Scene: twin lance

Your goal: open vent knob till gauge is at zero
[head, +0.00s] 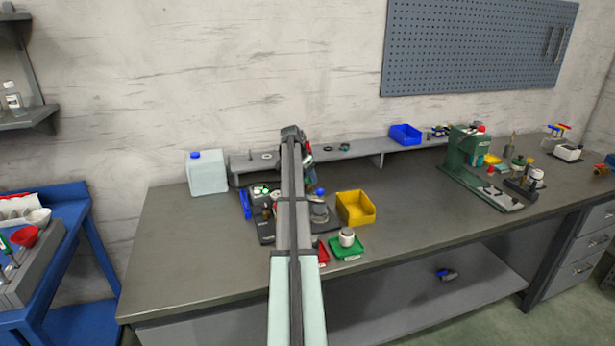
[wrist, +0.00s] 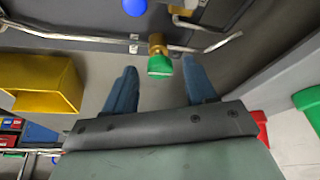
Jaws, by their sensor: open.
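A green knob (wrist: 160,66) on a brass valve fitting (wrist: 157,43) shows in the wrist view, next to a grey metal pipe. My gripper (wrist: 158,66) is open, with one blue-grey finger on each side of the green knob in the picture. A gap shows between each fingertip and the knob. I cannot tell whether the fingers are level with it in depth. In the head view my arm covers the valve and my gripper. I cannot make out a gauge face or its reading in either view.
A blue ball (wrist: 135,6) is near the pipe. A yellow bin (head: 356,208) stands to the right of my arm, with a green tray (head: 347,252) in front. A white jug (head: 207,173) stands left. A green press (head: 468,160) is far right. The bench's front left is clear.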

